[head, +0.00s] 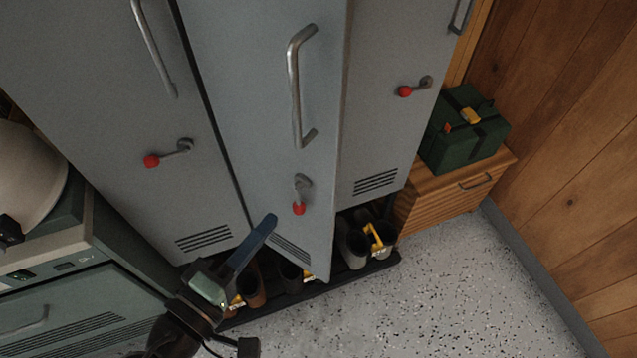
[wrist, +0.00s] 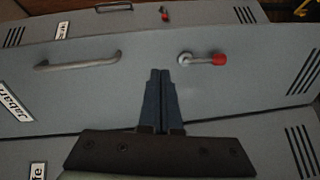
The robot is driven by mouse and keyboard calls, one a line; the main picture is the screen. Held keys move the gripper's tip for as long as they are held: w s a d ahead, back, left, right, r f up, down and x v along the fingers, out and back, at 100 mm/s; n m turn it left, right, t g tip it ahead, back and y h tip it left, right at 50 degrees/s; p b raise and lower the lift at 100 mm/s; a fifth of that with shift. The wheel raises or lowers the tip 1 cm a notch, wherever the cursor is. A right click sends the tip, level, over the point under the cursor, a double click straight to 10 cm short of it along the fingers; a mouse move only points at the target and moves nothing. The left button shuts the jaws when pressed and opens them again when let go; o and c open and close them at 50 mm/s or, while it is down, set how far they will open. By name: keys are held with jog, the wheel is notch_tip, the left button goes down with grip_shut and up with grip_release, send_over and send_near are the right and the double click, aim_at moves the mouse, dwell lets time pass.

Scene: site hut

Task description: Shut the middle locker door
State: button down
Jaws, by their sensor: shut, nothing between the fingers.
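The middle locker door (head: 265,100) is grey, with a long metal handle (head: 295,85) and a red-knobbed latch lever (head: 301,195). It stands somewhat ajar, its right edge and lower corner jutting out past the neighbouring doors. Its lever hangs down, while those on the neighbours point left. My gripper (head: 265,228) is shut and empty in front of the door's lower left part. In the wrist view my gripper (wrist: 160,78) points at the door's face (wrist: 110,85), between the handle (wrist: 78,54) and the latch (wrist: 203,60). I cannot tell whether the fingertips touch it.
The left locker door (head: 100,80) and right locker door (head: 385,45) look closed. Boots stand on a dark tray (head: 340,277) below. A green case (head: 463,135) sits on a wooden cabinet (head: 450,200) at right. The speckled floor (head: 440,290) is clear at front right.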

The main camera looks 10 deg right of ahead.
jog(key=s+f+n+h, duration=0.1)
jog(key=s+f, duration=0.1)
jog(key=s, duration=0.1)
jog(key=p, duration=0.3)
send_near(329, 176)
jog(key=x, duration=0.7)
jog(key=shift+b, duration=0.3)
